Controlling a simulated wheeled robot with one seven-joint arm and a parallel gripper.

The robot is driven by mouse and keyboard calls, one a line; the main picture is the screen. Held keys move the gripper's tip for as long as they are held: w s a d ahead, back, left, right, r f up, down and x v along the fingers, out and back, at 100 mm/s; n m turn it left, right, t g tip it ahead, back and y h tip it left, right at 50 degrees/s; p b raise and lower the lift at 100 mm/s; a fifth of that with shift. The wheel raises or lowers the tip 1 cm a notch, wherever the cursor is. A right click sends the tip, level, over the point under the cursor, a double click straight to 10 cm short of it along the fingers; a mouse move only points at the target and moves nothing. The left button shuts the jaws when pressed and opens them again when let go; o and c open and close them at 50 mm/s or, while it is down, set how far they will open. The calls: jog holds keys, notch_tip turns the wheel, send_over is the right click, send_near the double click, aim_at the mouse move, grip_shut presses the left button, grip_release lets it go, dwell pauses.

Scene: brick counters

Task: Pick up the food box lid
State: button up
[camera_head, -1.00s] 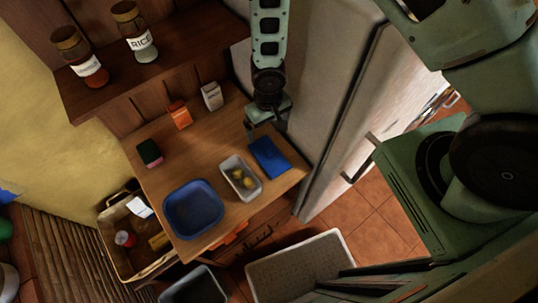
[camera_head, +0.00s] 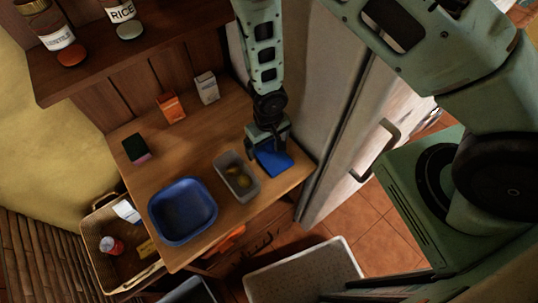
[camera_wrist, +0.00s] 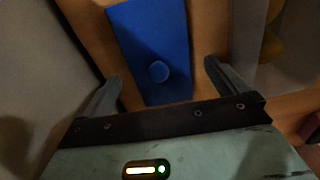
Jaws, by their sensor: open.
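The food box lid is a flat blue rectangle (camera_head: 276,162) lying on the wooden counter, right of the food box. In the wrist view the lid (camera_wrist: 151,40) shows a round knob near its middle. The food box (camera_head: 236,177) is a small grey open container with yellow pieces in it. My gripper (camera_head: 268,150) is over the far part of the lid and hides some of it. In the wrist view my open gripper (camera_wrist: 162,80) has one finger on each side of the lid, with nothing held. Its exact height above the lid is hard to tell.
A blue basin (camera_head: 183,211) stands left of the food box. A sponge (camera_head: 136,149), an orange carton (camera_head: 171,107) and a white carton (camera_head: 206,88) stand farther back. A tall pale fridge (camera_head: 349,130) is close on the right. The counter's middle is clear.

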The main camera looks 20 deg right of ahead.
jog(key=shift+f, duration=0.75)
jog(key=c, duration=1.1)
jog(key=shift+o, duration=0.2)
jog(key=shift+r, duration=0.15)
